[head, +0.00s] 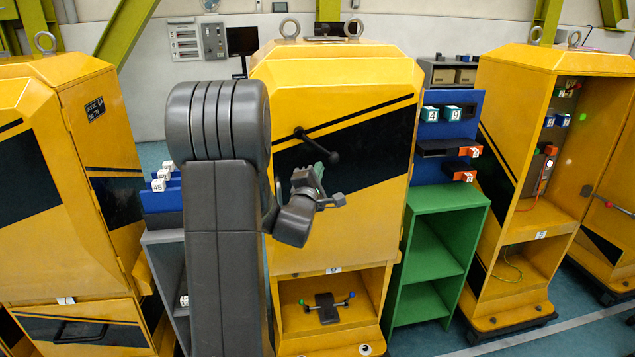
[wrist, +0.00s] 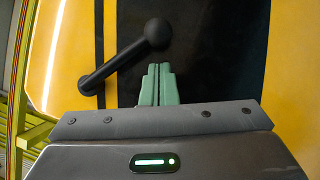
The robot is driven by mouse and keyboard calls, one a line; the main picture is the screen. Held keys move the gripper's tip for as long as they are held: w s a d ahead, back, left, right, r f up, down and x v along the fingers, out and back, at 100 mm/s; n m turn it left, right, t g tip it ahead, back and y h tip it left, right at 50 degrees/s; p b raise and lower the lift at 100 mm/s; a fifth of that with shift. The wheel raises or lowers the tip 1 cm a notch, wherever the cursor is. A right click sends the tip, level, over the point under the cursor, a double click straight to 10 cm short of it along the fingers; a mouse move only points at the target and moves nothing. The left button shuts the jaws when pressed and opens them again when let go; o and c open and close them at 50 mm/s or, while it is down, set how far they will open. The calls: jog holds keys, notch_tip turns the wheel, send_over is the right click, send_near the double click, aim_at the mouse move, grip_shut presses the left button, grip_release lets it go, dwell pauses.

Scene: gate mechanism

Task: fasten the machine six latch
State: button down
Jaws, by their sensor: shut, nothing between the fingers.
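The yellow machine six (head: 345,225) stands in the middle of the head view, with a small "6" label low on its front. Its latch, a black handle (head: 316,144) with a ball at each end, is on the upper front door. In the wrist view the handle (wrist: 122,60) runs slantwise, its larger ball at the upper right. My gripper (head: 319,172) is in front of the door, just below the handle. Its green fingers (wrist: 156,85) are together and empty, beside the handle's larger ball. I cannot tell if they touch it.
A green shelf (head: 435,255) and blue panel with numbered blocks stand right of the machine. An open yellow cabinet (head: 520,190) stands farther right. Another yellow machine (head: 75,190) is at the left. The machine's lower bay (head: 290,292) is open and holds a small black fixture.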

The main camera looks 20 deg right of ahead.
aim_at(334, 158)
jog(key=shift+d+r, duration=0.3)
jog(key=shift+d, duration=0.45)
jog(key=shift+d+b, duration=0.1)
jog(key=shift+b, duration=0.25)
jog(key=n+b, duration=0.1)
jog(key=d+n+t+b, duration=0.1)
jog(key=b, duration=0.1)
jog(key=shift+s+r, duration=0.15)
jog(key=shift+s, duration=0.05)
jog(key=n+b, duration=0.1)
jog(key=b, duration=0.1)
jog(key=d+r+n+t+b, duration=0.1)
jog(key=b, duration=0.1)
jog(key=shift+s+d+r+n+y, duration=0.1)
jog(key=shift+s+d+n+y, duration=0.05)
jog(key=shift+n+y, duration=0.15)
jog(key=shift+s+d+r+n+t+y+b, duration=0.1)
jog(key=shift+d+r+n+t+y+b, duration=0.15)
jog(key=shift+r+n+t+b, duration=0.6)
jog(key=shift+d+r+n+t+y+b, duration=0.1)
jog(key=shift+d+r+n+y+b, duration=0.2)
jog(key=shift+n+b, duration=1)
jog(key=shift+s+d+r+n+t+y+b, duration=0.2)
jog(key=shift+r+n+t+b, duration=0.4)
jog(key=shift+b, duration=0.95)
jog(key=shift+w+r, duration=0.15)
jog(key=shift+r, duration=0.05)
jog(key=shift+f, duration=0.1)
